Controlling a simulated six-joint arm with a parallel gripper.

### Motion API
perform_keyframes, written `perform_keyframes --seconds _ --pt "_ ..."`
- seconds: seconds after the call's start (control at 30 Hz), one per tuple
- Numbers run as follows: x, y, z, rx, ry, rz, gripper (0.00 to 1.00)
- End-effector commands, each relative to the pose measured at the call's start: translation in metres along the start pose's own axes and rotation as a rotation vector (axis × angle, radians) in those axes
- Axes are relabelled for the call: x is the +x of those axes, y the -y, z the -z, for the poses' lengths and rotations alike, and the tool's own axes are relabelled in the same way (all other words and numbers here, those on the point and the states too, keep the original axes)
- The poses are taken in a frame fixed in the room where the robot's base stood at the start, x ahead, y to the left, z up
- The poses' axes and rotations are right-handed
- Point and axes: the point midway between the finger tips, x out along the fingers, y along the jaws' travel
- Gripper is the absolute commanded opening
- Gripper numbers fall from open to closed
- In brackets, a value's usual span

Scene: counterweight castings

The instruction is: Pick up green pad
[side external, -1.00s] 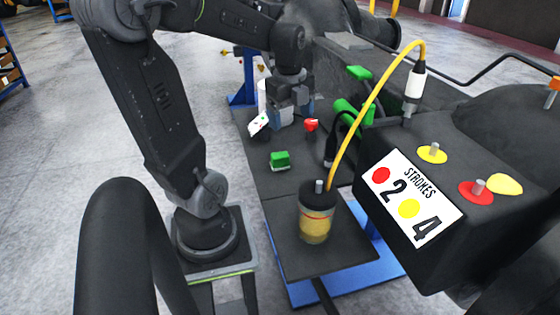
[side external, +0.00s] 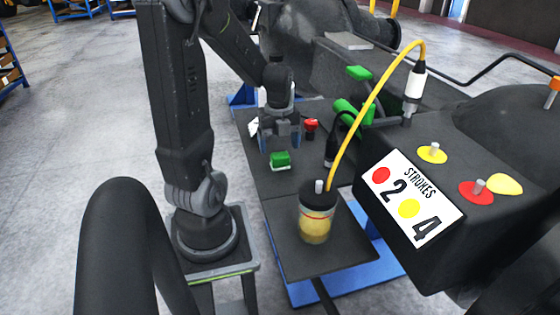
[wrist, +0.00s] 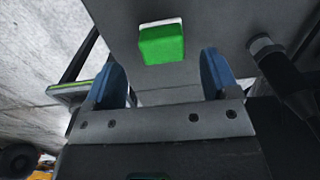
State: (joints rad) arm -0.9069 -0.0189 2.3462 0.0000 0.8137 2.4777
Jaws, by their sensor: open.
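The green pad (side external: 280,159) is a small green block with a white base. It lies on the dark grey bench top. In the wrist view the green pad (wrist: 162,45) sits beyond the fingertips, roughly midway between the two blue fingers. My gripper (side external: 280,142) hangs over the bench just behind the pad in the side view. In the wrist view my gripper (wrist: 165,75) is open with nothing between its fingers. I cannot tell the exact height of the fingertips above the bench.
A jar with yellow contents (side external: 315,222) stands nearer the camera. A red knob (side external: 311,126) and a black cylindrical tool (side external: 331,150) are right of the gripper. The dark machine with a "STROKES" plate (side external: 412,198) borders the bench.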

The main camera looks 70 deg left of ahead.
Motion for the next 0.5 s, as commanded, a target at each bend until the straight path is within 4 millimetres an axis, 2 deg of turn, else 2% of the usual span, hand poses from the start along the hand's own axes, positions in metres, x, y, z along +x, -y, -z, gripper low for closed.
perform_keyframes --seconds 0.3,0.5 --pt "0.043 0.002 0.002 0.000 -0.004 -0.003 0.81" --pt "0.050 0.003 0.001 0.000 0.000 0.000 0.81"
